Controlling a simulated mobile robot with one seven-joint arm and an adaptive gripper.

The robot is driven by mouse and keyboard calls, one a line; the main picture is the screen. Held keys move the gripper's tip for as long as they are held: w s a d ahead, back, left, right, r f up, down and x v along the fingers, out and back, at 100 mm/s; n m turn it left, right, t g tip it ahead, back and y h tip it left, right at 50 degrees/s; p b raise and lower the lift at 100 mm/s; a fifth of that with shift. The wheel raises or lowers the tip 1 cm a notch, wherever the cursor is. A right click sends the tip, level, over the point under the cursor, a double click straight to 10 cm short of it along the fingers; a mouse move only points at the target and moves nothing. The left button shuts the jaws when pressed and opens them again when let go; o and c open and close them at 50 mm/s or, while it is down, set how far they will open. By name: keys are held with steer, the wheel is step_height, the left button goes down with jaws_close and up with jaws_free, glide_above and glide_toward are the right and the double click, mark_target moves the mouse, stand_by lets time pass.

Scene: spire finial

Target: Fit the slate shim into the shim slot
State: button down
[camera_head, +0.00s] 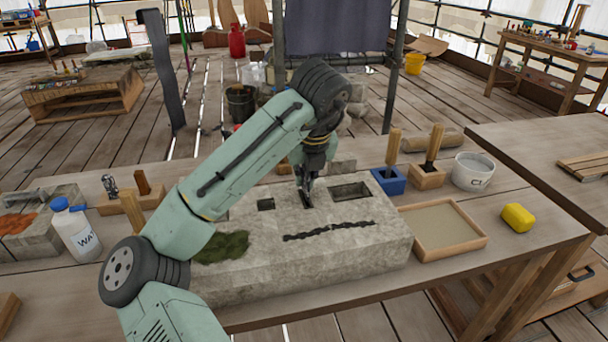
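The stone block (370,255) lies on the near workbench. Its top has a small square hole (265,204), a larger rectangular hole (350,190) and, between them, a narrow dark opening at my fingertips. My gripper (306,197) points down with its tips at or just above this opening. The fingers are small and dark here, so I cannot tell whether they are open or shut. I cannot make out the slate shim apart from the dark fingers and the opening. My arm crosses the block's left part and hides some of it.
A dark jagged crack (328,231) and a moss patch (222,247) mark the block. To its right are a shallow wooden tray (480,243), a blue tool holder (388,181), a white bucket (472,172) and a yellow sponge (518,217). A white bottle (76,232) stands at left.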

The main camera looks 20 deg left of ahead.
steer(key=shift+f+b, duration=0.45)
steer(key=shift+f, duration=0.45)
steer(key=c, duration=1.7)
jaws_free()
steer(key=v, duration=1.2)
steer(key=shift+r, duration=0.1)
